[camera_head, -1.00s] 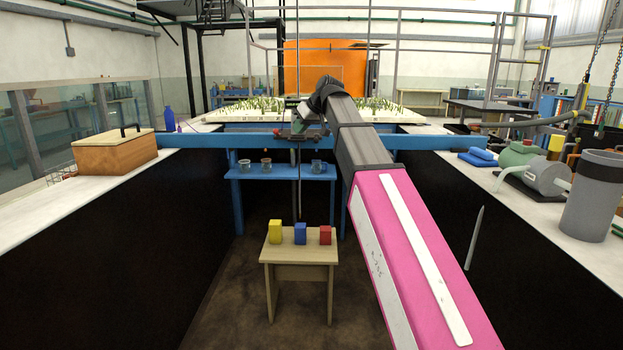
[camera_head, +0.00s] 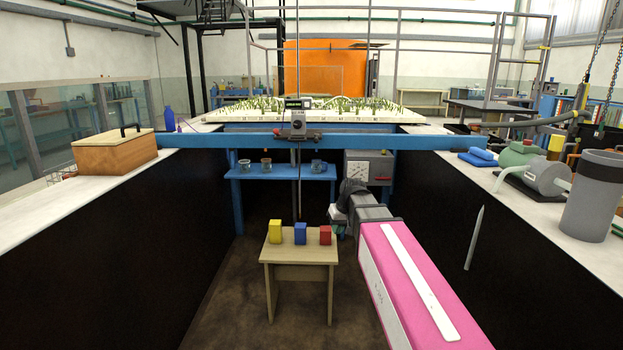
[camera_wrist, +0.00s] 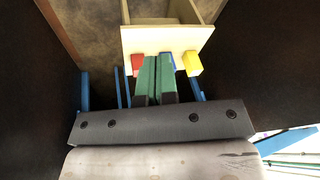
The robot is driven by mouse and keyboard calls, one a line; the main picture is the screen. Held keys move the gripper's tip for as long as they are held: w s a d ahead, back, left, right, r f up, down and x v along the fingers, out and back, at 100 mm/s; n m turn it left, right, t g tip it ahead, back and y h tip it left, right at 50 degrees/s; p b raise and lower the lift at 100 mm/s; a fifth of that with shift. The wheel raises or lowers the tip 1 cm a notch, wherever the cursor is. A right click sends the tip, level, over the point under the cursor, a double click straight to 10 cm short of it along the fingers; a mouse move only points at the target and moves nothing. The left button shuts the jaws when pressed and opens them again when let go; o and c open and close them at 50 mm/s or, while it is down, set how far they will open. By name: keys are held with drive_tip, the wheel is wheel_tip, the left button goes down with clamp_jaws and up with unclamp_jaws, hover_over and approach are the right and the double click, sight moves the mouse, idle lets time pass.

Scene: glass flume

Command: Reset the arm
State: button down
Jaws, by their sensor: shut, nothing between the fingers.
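My arm reaches forward from the lower right in the head view, and its wrist end (camera_head: 345,214) is low, just right of the small wooden table (camera_head: 300,252). In the wrist view my gripper (camera_wrist: 161,62) shows two green fingers shut together, with nothing held. The fingers overlap the view of the table (camera_wrist: 150,42) and partly cover the blue block (camera_wrist: 167,60). A yellow block (camera_head: 275,231), a blue block (camera_head: 300,233) and a red block (camera_head: 325,235) stand upright in a row on the table. The fingertips are hard to make out in the head view.
Dark walls flank the floor channel on both sides. A blue beam (camera_head: 400,142) crosses behind, above a blue shelf (camera_head: 250,173) with small pots. A wooden box (camera_head: 113,153) is on the left ledge; a grey cylinder (camera_head: 592,200) and a pump (camera_head: 549,176) are on the right.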

drive_tip(key=s+d+f+m+g+h, duration=0.1)
drive_tip(key=s+d+f, duration=0.4)
drive_tip(key=s+f, duration=0.3)
drive_tip(key=s+d+f+m+g+h, duration=0.1)
drive_tip(key=s+d+f, duration=0.3)
drive_tip(key=s+f, duration=0.5)
wheel_tip(320, 180, down, 3)
drive_tip(key=shift+s+d+r+m+g+h, duration=0.2)
drive_tip(key=shift+s+d+m+g+h, duration=0.15)
drive_tip(key=shift+m, duration=0.35)
